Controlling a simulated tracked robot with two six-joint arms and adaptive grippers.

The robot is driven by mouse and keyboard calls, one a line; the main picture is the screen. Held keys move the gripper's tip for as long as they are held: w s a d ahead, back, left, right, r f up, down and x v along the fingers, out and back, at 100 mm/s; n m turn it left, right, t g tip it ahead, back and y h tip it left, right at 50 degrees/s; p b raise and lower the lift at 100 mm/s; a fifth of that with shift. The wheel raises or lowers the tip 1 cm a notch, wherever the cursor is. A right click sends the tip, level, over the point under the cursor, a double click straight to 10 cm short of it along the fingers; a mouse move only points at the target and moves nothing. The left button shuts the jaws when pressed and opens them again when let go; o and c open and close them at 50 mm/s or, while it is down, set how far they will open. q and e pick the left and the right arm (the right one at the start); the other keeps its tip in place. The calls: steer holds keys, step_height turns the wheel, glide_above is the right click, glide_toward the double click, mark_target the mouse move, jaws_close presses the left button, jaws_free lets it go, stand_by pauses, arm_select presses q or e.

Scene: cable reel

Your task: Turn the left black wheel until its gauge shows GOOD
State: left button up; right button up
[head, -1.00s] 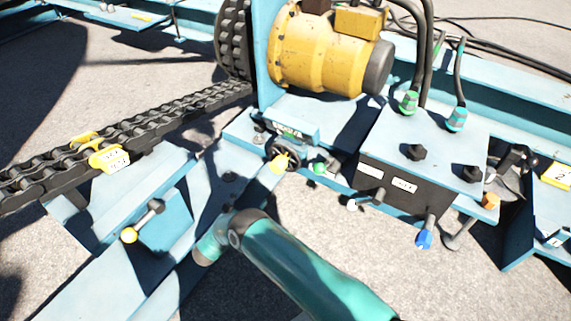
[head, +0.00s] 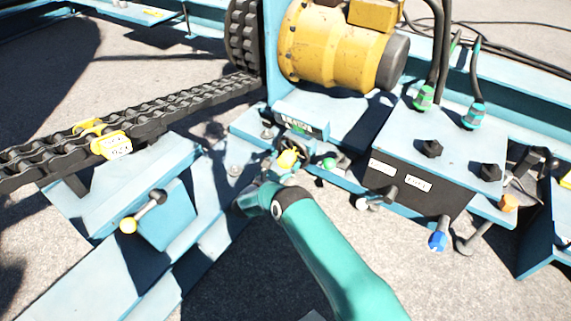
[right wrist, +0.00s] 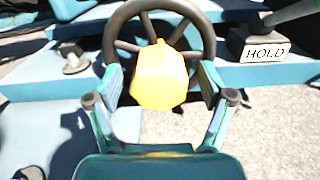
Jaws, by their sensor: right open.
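The black wheel (right wrist: 112,38) fills the upper middle of the right wrist view, with a yellow knob (right wrist: 160,76) in front of its lower part. In the head view the wheel is largely hidden by my arm, and its yellow knob (head: 288,159) shows below a small gauge panel (head: 300,122). I cannot read the gauge. My right gripper (right wrist: 164,90) is open, its two fingers on either side of the yellow knob. I cannot tell whether they touch it. In the head view my right gripper (head: 272,176) is just below the wheel. My left gripper is not in view.
A HOLD label (right wrist: 265,52) and a lever stand right of the wheel. A control box (head: 415,190) with several knobs is at the right. A yellow motor (head: 340,50) stands behind. A chain (head: 150,117) runs in from the left. A yellow-ended lever (head: 142,212) stands at left.

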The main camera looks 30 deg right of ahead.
steer(key=shift+w+d, duration=0.15)
steer(key=shift+d, duration=0.2)
steer(key=shift+c, duration=0.3)
